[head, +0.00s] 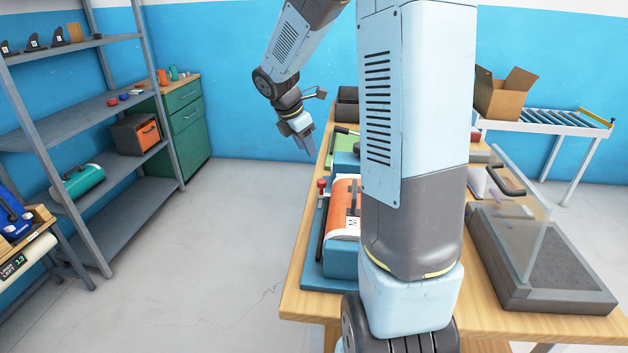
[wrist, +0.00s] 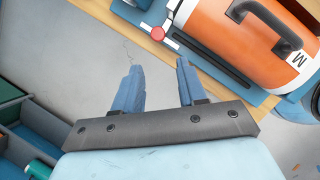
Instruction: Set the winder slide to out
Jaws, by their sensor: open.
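The winder slide's red knob (head: 321,184) stands on a blue base beside an orange drum (head: 343,208) marked W, at the left edge of the wooden bench. In the wrist view the red knob (wrist: 158,33) sits at one end of a long dark slot (wrist: 215,60) that runs alongside the orange drum (wrist: 235,35). I cannot read any in or out label. My gripper (head: 309,146) hangs above the floor just left of the bench. In the wrist view my gripper (wrist: 158,67) is open and empty, apart from the knob.
The wooden bench (head: 292,298) also holds a grey tray with a clear raised lid (head: 520,220) at right. My arm hides the bench's middle. A metal shelf (head: 120,190) stands at left. Open floor (head: 230,230) lies between shelf and bench.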

